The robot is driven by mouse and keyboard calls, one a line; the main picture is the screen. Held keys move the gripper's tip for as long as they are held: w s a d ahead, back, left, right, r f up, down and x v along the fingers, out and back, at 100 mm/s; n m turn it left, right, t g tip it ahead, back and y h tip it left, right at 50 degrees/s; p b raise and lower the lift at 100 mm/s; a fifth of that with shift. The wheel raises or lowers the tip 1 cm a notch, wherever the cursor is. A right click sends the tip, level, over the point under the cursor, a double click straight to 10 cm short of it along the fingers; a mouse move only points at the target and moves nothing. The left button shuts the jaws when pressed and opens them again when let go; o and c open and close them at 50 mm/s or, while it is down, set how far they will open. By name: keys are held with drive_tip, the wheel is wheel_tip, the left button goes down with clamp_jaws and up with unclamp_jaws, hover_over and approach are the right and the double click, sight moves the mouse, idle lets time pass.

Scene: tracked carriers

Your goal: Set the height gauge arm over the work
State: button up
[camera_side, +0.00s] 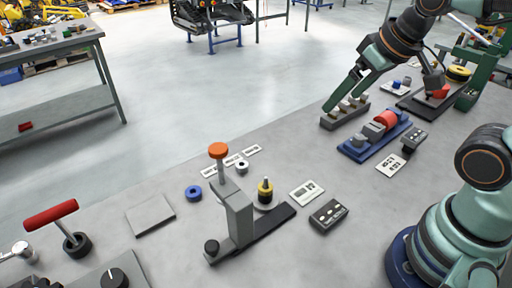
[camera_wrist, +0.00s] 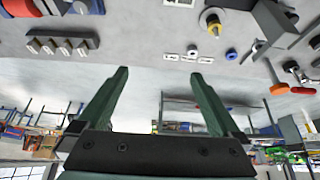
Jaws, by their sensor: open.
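The height gauge (camera_side: 239,216) stands on the bench, a grey upright post on a long dark base. A grey arm with an orange knob (camera_side: 218,150) rises at its upper left; the knob also shows in the wrist view (camera_wrist: 280,89). The work, a yellow and black piece (camera_side: 265,190) on a grey disc, stands just right of the post, and the arm does not appear over it. It also shows in the wrist view (camera_wrist: 213,22). My gripper (camera_side: 341,103) is open and empty, up and right of the gauge, near a slotted grey block. Its fingers (camera_wrist: 160,73) point over clear space.
The slotted block (camera_side: 345,112), a blue fixture (camera_side: 375,135) and a black box (camera_side: 328,215) sit to the right. A blue ring (camera_side: 194,193), a grey plate (camera_side: 151,215) and a red-handled tool (camera_side: 52,215) lie left. White labels lie behind the gauge.

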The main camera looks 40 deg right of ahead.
drive_tip(key=c, duration=0.4)
drive_tip(key=shift+r, duration=0.25)
drive_tip(key=shift+c, duration=0.7)
wheel_tip(320, 180, up, 5)
drive_tip(key=m+g, duration=0.6)
drive_tip(key=m, duration=0.3)
hover_over(212, 245)
wheel_tip(212, 245, down, 14)
wheel_tip(212, 245, down, 12)
drive_tip(key=shift+f, duration=0.1)
